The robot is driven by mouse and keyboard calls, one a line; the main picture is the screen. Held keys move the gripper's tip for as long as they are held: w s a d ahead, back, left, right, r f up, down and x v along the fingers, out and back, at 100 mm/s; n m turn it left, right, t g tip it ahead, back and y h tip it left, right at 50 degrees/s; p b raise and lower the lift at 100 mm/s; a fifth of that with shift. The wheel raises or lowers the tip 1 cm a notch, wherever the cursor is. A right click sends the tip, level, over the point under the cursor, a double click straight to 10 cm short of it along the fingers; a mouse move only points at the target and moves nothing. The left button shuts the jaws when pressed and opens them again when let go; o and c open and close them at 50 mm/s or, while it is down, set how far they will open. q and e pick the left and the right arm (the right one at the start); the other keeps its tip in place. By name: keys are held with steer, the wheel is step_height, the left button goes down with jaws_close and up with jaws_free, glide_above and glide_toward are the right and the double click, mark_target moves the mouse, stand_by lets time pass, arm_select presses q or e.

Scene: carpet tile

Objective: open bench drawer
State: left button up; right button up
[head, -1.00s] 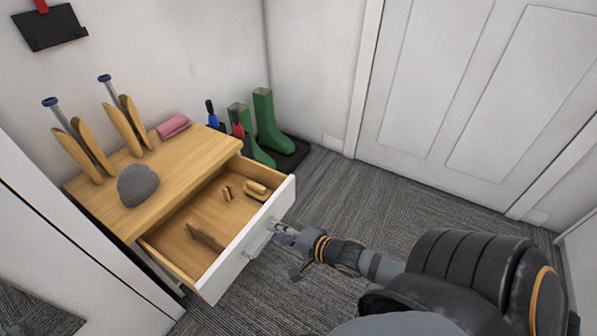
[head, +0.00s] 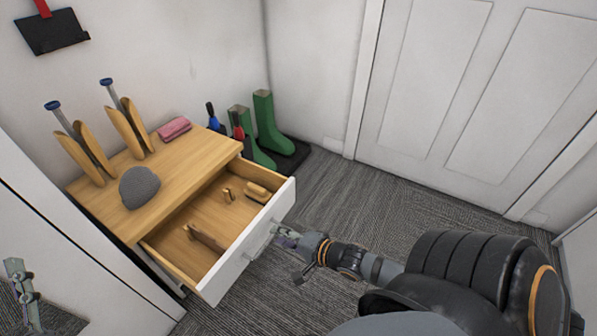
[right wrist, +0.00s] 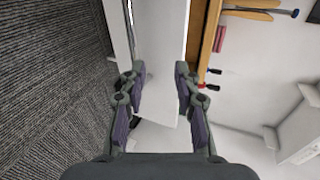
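The bench (head: 180,143) has a wooden top and a drawer with a white front (head: 238,262). The drawer stands pulled well out, and its wooden inside shows. Its handle (head: 259,240) is on the middle of the front. My right gripper (head: 276,232) is at the handle, in front of the drawer. In the right wrist view the fingers of my right gripper (right wrist: 158,88) are spread, with the white drawer front (right wrist: 160,45) seen between them. I see no firm grasp. Part of my left gripper (head: 22,285) shows at the lower left edge; its opening is not clear.
Wooden brushes (head: 257,192) and other wooden pieces lie in the drawer. A grey cap (head: 138,187), a pink cloth (head: 174,128) and wooden shoe trees stand on top. Green boots (head: 268,122) stand behind. The carpet (head: 390,215) to the right is clear.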

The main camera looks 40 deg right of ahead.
arm_select(q)
steer(key=shift+s+f+g+p, duration=1)
steer(key=shift+f+g, duration=3.7)
steer(key=shift+f, duration=5.35)
steer(key=s+d+f+g+p, duration=0.1)
steer(key=s+f+g+p, duration=0.2)
steer(key=s+f+g, duration=0.6)
steer(key=shift+s+f+n+p, duration=0.3)
steer(key=shift+s+f, duration=1.55)
steer(key=shift+s, duration=0.65)
arm_select(e)
steer(key=shift+f+v, duration=0.25)
steer(key=shift+v, duration=1.05)
steer(key=shift+f+v, duration=0.2)
steer(key=shift+v, duration=1.05)
arm_select(q)
steer(key=shift+d, duration=0.1)
arm_select(e)
steer(key=shift+s+d, duration=0.15)
steer(key=shift+d, duration=0.05)
